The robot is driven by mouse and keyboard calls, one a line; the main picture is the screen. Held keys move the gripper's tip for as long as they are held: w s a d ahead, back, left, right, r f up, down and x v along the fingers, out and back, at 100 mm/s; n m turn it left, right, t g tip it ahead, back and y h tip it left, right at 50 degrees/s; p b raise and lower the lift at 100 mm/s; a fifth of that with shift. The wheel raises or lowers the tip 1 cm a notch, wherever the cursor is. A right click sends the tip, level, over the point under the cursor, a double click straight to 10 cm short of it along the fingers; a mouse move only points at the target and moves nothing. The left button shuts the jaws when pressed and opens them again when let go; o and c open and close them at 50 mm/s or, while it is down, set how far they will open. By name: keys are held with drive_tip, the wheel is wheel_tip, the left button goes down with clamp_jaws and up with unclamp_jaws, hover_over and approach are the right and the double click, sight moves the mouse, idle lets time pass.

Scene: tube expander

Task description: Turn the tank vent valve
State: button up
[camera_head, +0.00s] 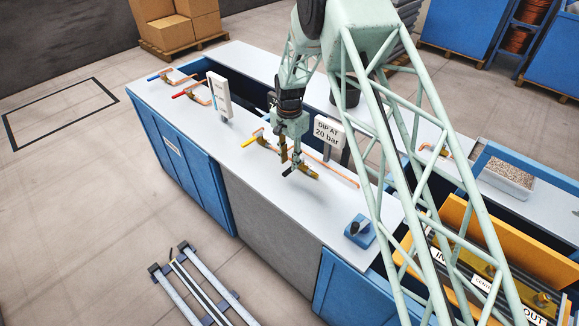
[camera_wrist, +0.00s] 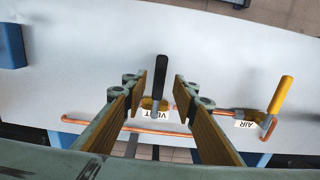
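The vent valve shows in the wrist view as a black handle (camera_wrist: 159,72) on a brass body, beside a white "VENT" label (camera_wrist: 155,114) and a copper pipe. The handle points up the picture, across the pipe. My gripper (camera_wrist: 161,76) is open, its two yellow-brown fingers on either side of the handle in the picture.
The AIR valve has a yellow handle (camera_wrist: 281,94), right of the vent valve in the wrist view. A "DIP AT 20 bar" sign (camera_head: 328,131) stands close behind my gripper. A blue block with a black knob (camera_head: 360,231) sits to the right.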

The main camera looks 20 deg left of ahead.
sight(289, 169)
drive_tip(key=shift+f, duration=1.8)
clamp_jaws()
